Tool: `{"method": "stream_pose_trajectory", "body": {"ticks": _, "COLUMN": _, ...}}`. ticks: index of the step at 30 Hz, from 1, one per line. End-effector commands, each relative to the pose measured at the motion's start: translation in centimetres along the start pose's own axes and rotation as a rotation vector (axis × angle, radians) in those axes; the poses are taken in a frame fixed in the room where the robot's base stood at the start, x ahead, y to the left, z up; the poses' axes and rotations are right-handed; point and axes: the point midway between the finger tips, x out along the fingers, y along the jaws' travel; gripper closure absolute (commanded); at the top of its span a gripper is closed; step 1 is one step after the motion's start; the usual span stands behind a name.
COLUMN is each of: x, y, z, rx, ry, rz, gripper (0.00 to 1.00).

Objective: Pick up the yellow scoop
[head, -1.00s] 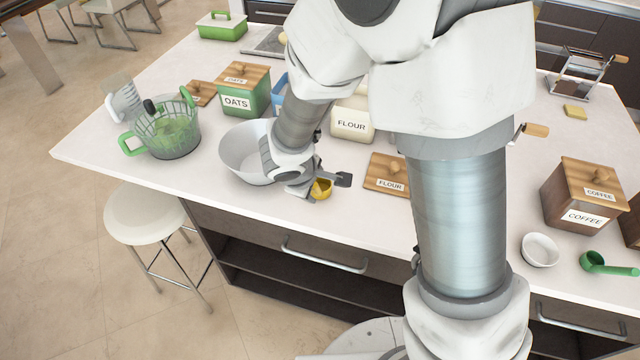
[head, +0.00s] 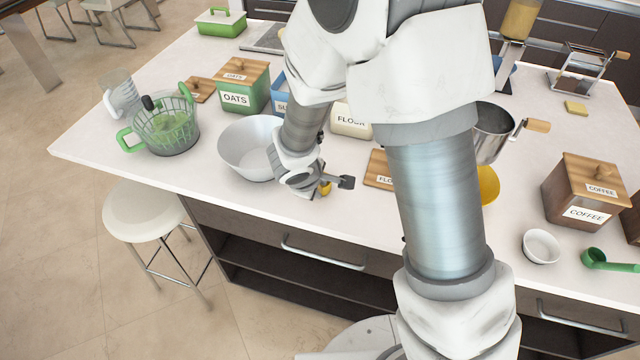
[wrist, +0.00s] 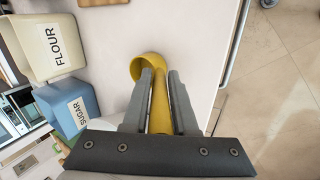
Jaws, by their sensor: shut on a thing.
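The yellow scoop (wrist: 149,67) shows in the wrist view with its round cup beyond my fingertips and its handle running back between the fingers. My gripper (wrist: 161,75) is shut on the scoop's handle. In the head view the scoop (head: 325,188) is mostly hidden by my gripper (head: 328,182), which is low over the counter near its front edge, just right of the large white bowl. I cannot tell whether the scoop touches the counter.
The white bowl (head: 250,148) stands left of my gripper. Behind are the oats box (head: 238,98) and flour canister (head: 349,121); a wooden flour lid (head: 379,170) lies to the right. A metal pot (head: 490,135) and yellow bowl (head: 488,185) stand beyond my arm.

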Motion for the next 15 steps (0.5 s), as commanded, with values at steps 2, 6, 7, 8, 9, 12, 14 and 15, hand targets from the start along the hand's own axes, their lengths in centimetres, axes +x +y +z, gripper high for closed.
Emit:
{"method": "stream_pose_trajectory", "body": {"ticks": 2, "x": -0.01, "y": 0.01, "z": -0.01, "rx": 0.000, "ry": 0.000, "rz": 0.000, "gripper": 1.00}}
{"method": "stream_pose_trajectory", "body": {"ticks": 6, "x": -0.03, "y": 0.04, "z": -0.02, "rx": 0.000, "ry": 0.000, "rz": 0.001, "gripper": 1.00}}
{"method": "stream_pose_trajectory", "body": {"ticks": 7, "x": -0.03, "y": 0.04, "z": -0.02, "rx": 0.000, "ry": 0.000, "rz": 0.001, "gripper": 1.00}}
{"method": "stream_pose_trajectory", "body": {"ticks": 8, "x": -0.03, "y": 0.04, "z": -0.02, "rx": 0.000, "ry": 0.000, "rz": 0.001, "gripper": 1.00}}
{"method": "stream_pose_trajectory", "body": {"ticks": 9, "x": -0.03, "y": 0.04, "z": -0.02, "rx": 0.000, "ry": 0.000, "rz": 0.001, "gripper": 1.00}}
{"method": "stream_pose_trajectory", "body": {"ticks": 12, "x": -0.12, "y": 0.09, "z": -0.03, "rx": 0.000, "ry": 0.001, "rz": 0.001, "gripper": 1.00}}
{"method": "stream_pose_trajectory", "body": {"ticks": 14, "x": -0.29, "y": 0.20, "z": -0.03, "rx": 0.001, "ry": 0.001, "rz": 0.001, "gripper": 1.00}}
{"method": "stream_pose_trajectory", "body": {"ticks": 15, "x": -0.46, "y": 0.30, "z": -0.03, "rx": 0.002, "ry": 0.001, "rz": 0.001, "gripper": 1.00}}
